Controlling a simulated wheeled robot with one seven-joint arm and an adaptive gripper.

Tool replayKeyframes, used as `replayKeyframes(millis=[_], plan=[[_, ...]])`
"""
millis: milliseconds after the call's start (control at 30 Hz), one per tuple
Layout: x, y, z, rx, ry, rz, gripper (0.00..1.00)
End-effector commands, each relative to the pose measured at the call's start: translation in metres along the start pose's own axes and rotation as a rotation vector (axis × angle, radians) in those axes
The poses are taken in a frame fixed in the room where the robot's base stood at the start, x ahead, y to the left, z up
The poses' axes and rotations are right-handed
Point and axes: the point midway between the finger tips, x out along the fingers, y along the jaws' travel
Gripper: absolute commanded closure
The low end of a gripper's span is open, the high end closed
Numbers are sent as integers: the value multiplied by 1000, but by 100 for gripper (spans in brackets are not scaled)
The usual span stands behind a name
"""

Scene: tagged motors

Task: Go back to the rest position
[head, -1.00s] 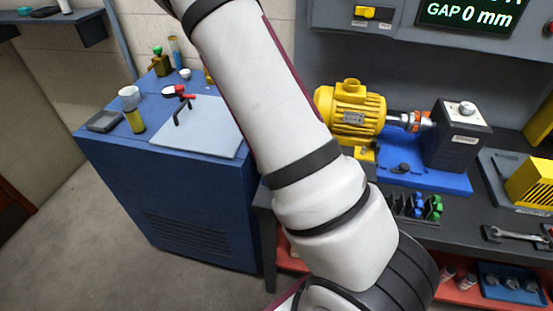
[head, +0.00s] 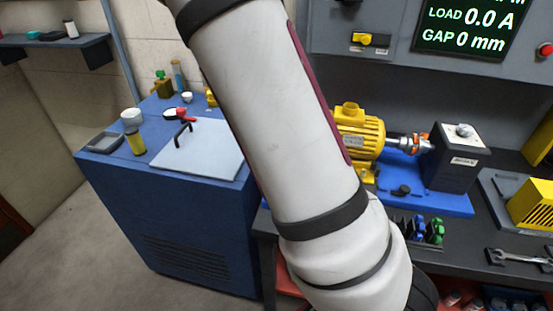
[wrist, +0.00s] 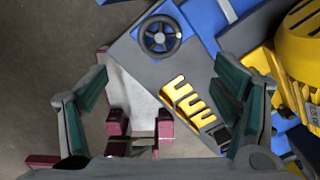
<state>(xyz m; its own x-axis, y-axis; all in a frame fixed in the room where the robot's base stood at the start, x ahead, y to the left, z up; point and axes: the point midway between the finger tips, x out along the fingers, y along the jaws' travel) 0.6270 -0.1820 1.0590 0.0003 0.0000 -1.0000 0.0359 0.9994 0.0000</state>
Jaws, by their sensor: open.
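My gripper (wrist: 162,75) shows in the wrist view with its two green-grey fingers wide apart and nothing between the tips. Below it in that view are a yellow slotted rack (wrist: 190,100) and a black handwheel (wrist: 160,36), both apart from the fingers. In the head view my white arm crosses the middle from the top left to the bottom right, and the gripper itself does not show there. A yellow motor (head: 362,134) sits on the bench behind the arm, its left part hidden. It is joined by a shaft and orange coupling (head: 415,143) to a dark block (head: 460,156).
A blue cabinet (head: 195,225) stands at the left with a pale plate (head: 205,150), a red-handled tool and bottles on top. The bench carries blue and green handles (head: 432,230), a wrench (head: 515,258) and a yellow guard (head: 532,205). Open floor (head: 85,250) lies at the left.

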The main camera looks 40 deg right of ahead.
Motion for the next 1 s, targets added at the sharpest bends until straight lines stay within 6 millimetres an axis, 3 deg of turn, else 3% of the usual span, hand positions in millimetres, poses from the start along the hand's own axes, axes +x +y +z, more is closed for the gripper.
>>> replayKeyframes(millis=[667, 767, 1000], plan=[[-4, 5, -2, -41, -6, 15, 18], [-13, 19, -6, -174, -27, 55, 18], [-56, 75, -32, -791, -155, 144, 18]])
